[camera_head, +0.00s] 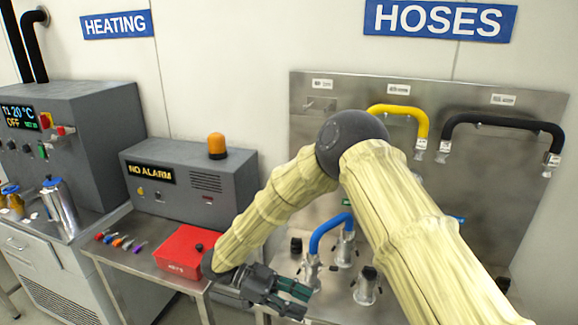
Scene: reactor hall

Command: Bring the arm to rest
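My arm, in pale yellow ribbed sleeves, reaches in from the lower right of the head view, bends at a dark elbow joint and slopes down to the left. My gripper (301,301) is at the lower middle, in front of the hose panel and right of the red box (183,251). Its dark fingers point right and look spread apart, with nothing visible between them. The arm hides part of the panel behind it.
Left are an alarm unit (190,183), small colored items (120,241) on a metal table (138,262), a heating unit (85,130) and a metal flask (60,207).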

